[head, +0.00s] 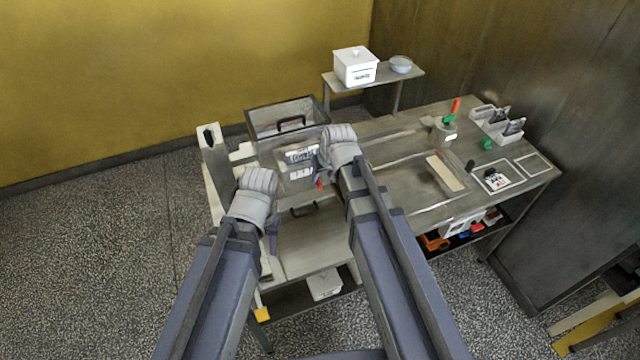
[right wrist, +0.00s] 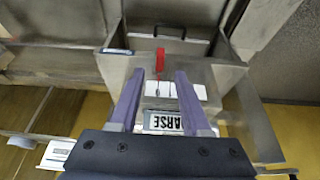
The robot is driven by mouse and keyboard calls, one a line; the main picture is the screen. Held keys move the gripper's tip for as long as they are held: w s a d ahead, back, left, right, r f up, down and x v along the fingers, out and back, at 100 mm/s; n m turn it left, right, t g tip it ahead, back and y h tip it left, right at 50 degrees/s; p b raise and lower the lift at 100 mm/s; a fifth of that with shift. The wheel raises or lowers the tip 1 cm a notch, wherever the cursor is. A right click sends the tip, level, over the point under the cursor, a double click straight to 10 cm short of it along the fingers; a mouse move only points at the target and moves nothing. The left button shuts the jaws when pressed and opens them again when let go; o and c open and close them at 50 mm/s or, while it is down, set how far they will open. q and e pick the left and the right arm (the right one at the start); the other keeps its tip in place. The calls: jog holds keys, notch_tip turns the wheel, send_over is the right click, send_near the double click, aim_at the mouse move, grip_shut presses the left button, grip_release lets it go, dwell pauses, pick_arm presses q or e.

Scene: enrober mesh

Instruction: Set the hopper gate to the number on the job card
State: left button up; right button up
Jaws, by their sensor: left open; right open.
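The hopper (head: 262,122) is an open grey metal bin with a dark handle at the back left of the bench. A white plate with dark print (head: 300,155) is on its front. A red lever (right wrist: 160,60) stands over a white scale plate (right wrist: 180,91) in the right wrist view; a label below ends in "ARSE". My right gripper (right wrist: 158,74) is open, its fingertips on either side of the red lever's line; I cannot tell if they touch it. My left gripper (head: 272,238) is open and empty, left of the front plate.
A white lidded box (head: 355,68) and grey bowl (head: 400,64) stand on a raised shelf behind. A canister with orange and green tools (head: 445,130) and a white rack (head: 495,124) are at the back right. My arms hide part of the bench.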

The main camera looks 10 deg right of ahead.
aim_at(319, 183)
jog(key=b+x, duration=0.5)
jog(key=x, duration=0.1)
jog(key=shift+f, duration=0.1)
grip_shut()
dwell(1.3)
